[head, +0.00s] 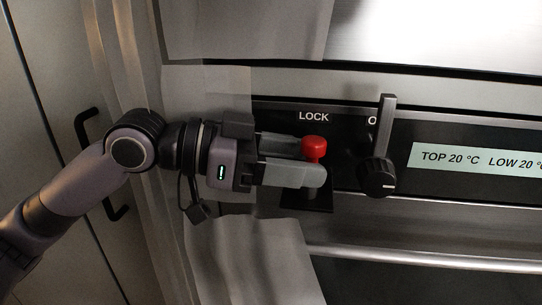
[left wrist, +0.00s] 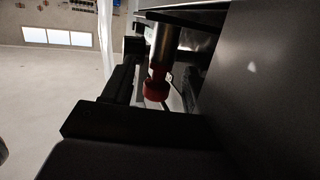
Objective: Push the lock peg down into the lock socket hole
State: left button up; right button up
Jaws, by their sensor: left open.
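The red-topped lock peg (head: 314,148) stands upright under the LOCK label on the black front panel. The black lock socket (head: 318,203) shows below it, and its hole is hidden behind my lower finger. My left gripper (head: 309,162) comes in from the left with its grey fingers apart, one above the other. The fingertips reach the peg, the lower one crossing in front of its lower part; I cannot tell whether they touch it. In the left wrist view the red peg head (left wrist: 156,89) shows in shadow near the middle. My right gripper is not in view.
A black knob (head: 377,178) with an upright metal handle (head: 387,125) stands right of the peg. A display (head: 470,160) is farther right. A long metal rail (head: 430,262) runs below the panel. A cabinet with a black handle (head: 88,125) is at left.

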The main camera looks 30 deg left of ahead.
pick_arm(q)
jog(key=shift+b+v, duration=0.95)
jog(key=shift+v, duration=1.9)
